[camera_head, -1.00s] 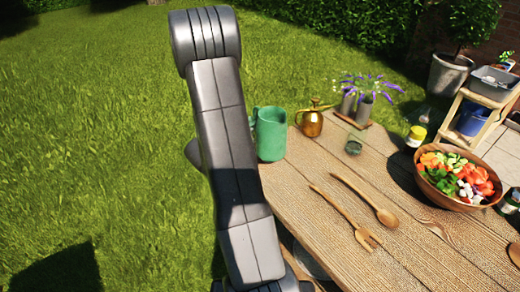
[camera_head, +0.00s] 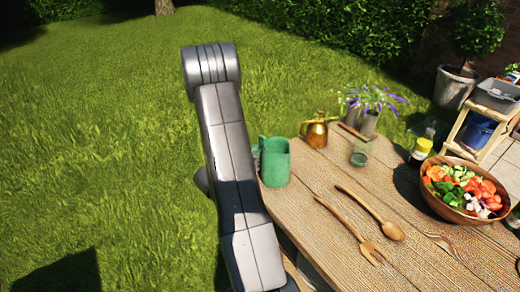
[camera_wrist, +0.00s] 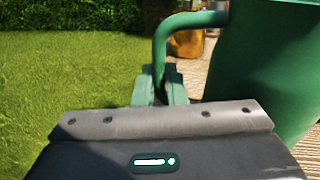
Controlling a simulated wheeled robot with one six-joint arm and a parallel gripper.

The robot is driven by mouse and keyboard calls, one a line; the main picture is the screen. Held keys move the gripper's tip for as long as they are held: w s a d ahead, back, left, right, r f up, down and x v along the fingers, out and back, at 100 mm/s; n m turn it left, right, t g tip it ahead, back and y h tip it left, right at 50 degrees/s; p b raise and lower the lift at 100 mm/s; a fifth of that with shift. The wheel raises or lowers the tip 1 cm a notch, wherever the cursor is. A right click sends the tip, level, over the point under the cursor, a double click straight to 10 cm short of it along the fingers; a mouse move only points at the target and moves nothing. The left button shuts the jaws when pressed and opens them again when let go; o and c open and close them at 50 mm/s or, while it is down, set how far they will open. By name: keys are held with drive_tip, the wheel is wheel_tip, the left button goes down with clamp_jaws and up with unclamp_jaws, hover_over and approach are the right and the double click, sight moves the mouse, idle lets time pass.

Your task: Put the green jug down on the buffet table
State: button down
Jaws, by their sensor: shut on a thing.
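The green jug (camera_head: 275,163) shows beside my arm at the left end of the buffet table (camera_head: 310,225). It looks upright, and its handle is on the left. In the wrist view the jug (camera_wrist: 275,70) fills the right side, with its curved handle in front of me. My gripper (camera_wrist: 162,88) is shut on the handle's lower part. In the head view my arm hides the gripper. I cannot tell whether the jug's base touches the table or hangs just above it.
A brass watering can (camera_head: 317,132), a glass (camera_head: 360,153) and flowers (camera_head: 372,100) stand behind and right of the jug. A wooden spoon (camera_head: 372,212) and fork (camera_head: 350,230) lie in front. A salad bowl (camera_head: 430,198) is further right. Bare planks lie between jug and utensils.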

drive_tip(key=c, duration=1.5)
unclamp_jaws()
drive_tip(key=shift+f, duration=0.1)
drive_tip(key=shift+r, duration=0.25)
drive_tip(key=b+v, duration=0.1)
drive_tip(key=v, duration=1.1)
